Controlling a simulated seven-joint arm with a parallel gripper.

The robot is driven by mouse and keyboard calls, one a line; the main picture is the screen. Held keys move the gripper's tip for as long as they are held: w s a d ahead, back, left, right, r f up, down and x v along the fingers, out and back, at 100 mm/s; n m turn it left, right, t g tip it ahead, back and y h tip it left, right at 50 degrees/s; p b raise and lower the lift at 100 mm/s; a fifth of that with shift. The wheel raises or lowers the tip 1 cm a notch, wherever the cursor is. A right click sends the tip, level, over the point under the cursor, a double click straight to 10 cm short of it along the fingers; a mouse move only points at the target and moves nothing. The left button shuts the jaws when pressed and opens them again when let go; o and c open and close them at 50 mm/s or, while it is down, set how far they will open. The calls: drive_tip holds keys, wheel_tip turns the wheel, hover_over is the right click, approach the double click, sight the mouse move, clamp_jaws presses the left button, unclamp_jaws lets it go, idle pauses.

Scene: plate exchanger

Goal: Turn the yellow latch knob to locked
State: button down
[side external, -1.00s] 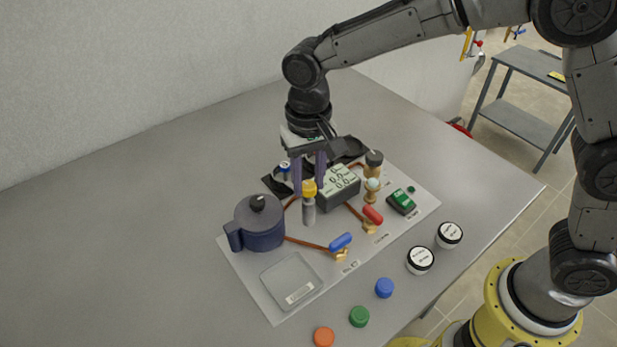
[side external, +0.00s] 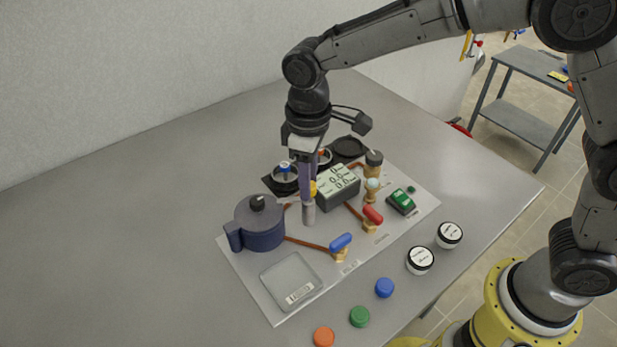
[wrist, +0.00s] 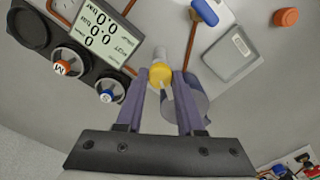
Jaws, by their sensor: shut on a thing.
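The yellow latch knob (side external: 313,188) sits on top of a grey upright post (side external: 308,214) between the dark blue pot and the display box. My gripper (side external: 308,192) points down over it, with its purple fingers shut on the knob. In the side view a finger covers most of the knob. In the wrist view the yellow knob (wrist: 161,75) shows between the two fingertips of my gripper (wrist: 164,78). Any locked or unlocked marking cannot be made out.
The blue pot (side external: 260,225) stands left of the post, and the display box (side external: 338,188) close on its right. Blue-handled (side external: 341,242) and red-handled (side external: 372,215) valves are in front. Black-and-white jars and coloured caps lie nearer the front edge. The table's left side is clear.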

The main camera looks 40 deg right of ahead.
drive_tip(key=shift+n, duration=0.9)
drive_tip(key=c, duration=0.5)
unclamp_jaws()
wheel_tip(320, 180, up, 14)
drive_tip(key=shift+f, duration=0.1)
drive_tip(key=shift+d, duration=0.1)
